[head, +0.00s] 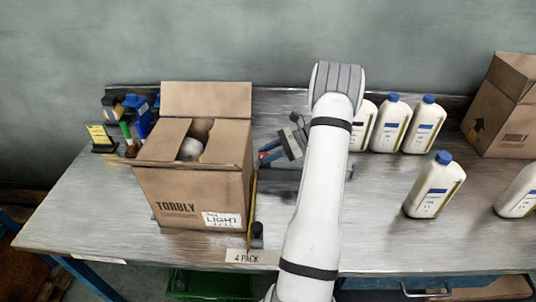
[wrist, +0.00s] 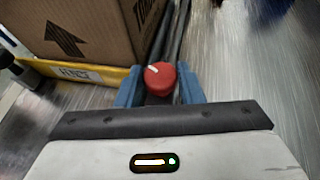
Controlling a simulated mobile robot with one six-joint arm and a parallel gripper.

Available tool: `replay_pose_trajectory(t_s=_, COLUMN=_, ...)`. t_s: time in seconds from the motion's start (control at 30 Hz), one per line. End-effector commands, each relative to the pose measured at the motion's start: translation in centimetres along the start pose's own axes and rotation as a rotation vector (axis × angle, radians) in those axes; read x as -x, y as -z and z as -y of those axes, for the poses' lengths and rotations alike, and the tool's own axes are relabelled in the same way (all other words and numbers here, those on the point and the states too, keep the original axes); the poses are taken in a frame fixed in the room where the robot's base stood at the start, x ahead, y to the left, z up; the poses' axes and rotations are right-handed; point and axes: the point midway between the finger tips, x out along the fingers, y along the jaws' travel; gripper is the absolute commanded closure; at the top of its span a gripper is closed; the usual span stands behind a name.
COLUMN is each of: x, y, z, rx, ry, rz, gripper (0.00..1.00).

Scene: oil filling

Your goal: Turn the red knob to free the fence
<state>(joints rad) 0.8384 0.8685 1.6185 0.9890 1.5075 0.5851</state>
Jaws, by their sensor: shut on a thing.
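The red knob (wrist: 159,76) with a white mark on top sits between the two blue fingers of my gripper (wrist: 158,88) in the wrist view. My gripper is shut on it. In the head view my gripper (head: 268,155) is beside the right side of the open cardboard box, partly hidden by my arm. A yellow strip (wrist: 103,77), which looks like the fence, runs along the box in the wrist view. It also shows edge-on in the head view (head: 253,205). The knob's base is hidden.
The open cardboard box (head: 190,182) stands left on the metal table (head: 100,200). Several white bottles with blue caps, such as one at the right (head: 434,187), stand right of my arm. Another box (head: 505,105) is at the back right.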

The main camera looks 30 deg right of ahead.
Motion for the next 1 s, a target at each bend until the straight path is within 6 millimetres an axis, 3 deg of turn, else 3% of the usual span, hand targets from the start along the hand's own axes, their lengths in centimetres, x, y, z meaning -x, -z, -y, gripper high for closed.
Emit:
replay_pose_trajectory(t_s=0.5, x=-0.20, y=-0.10, z=0.72, rx=0.162, ry=-0.383, rz=0.001, gripper=0.89)
replay_pose_trajectory(t_s=1.0, x=-0.23, y=-0.20, z=0.82, rx=0.212, ry=-0.506, rz=0.001, gripper=0.89)
